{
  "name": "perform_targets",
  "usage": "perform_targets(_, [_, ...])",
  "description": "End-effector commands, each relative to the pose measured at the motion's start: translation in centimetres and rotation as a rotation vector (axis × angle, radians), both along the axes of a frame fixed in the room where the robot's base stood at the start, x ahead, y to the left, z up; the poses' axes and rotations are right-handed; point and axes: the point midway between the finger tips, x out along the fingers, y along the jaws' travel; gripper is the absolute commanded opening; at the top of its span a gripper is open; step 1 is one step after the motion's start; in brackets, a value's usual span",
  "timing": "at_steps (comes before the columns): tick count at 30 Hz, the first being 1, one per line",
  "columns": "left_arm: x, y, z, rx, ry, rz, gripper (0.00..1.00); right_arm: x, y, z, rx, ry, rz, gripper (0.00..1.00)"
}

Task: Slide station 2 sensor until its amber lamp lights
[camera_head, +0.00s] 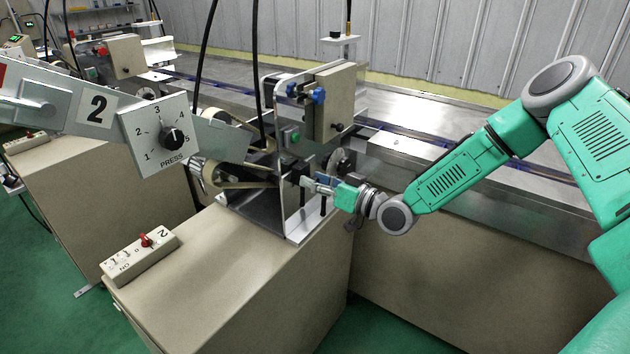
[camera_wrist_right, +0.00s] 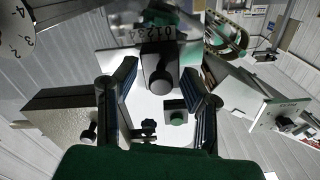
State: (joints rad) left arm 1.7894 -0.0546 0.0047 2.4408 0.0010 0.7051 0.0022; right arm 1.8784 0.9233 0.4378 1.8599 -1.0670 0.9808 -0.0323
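The station 2 machine (camera_head: 285,220) has a panel marked 2 and a PRESS dial (camera_head: 172,136). My right gripper (camera_head: 308,184) is at the lower right side of the machine's metal frame, beside small dark parts. In the right wrist view, its two fingers (camera_wrist_right: 162,78) are apart. A black knob-like part (camera_wrist_right: 160,82) appears between them, below a scale with numbers (camera_wrist_right: 155,32). I cannot tell whether the fingers touch it, or whether it belongs to the sensor. No lit amber lamp is discernible. My left gripper is out of view.
A green button (camera_head: 291,136) and blue knobs (camera_head: 318,96) sit above the gripper. A metal conveyor (camera_head: 480,180) runs behind. Black cables hang overhead.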

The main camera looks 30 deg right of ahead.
Motion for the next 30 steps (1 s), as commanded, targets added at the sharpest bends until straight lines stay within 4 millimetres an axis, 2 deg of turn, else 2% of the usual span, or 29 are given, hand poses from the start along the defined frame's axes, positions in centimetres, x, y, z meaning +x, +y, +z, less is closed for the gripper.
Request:
perform_targets(8, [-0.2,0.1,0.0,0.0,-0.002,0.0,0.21,-0.5,-0.3,0.0,0.001,0.0,-0.001,0.39])
perform_targets(11, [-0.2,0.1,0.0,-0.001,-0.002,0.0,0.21,-1.8,-0.9,0.0,0.001,0.0,-0.003,0.39])
perform_targets(21, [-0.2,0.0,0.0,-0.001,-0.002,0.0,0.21,-8.2,-3.6,-0.1,0.004,0.0,-0.004,0.39])
perform_targets(25, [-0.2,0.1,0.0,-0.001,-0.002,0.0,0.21,-9.8,-4.3,-0.1,0.001,-0.001,-0.003,0.39])
perform_targets(30, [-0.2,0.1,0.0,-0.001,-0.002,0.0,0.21,-10.9,-4.6,-0.1,0.0,0.002,-0.001,0.39])
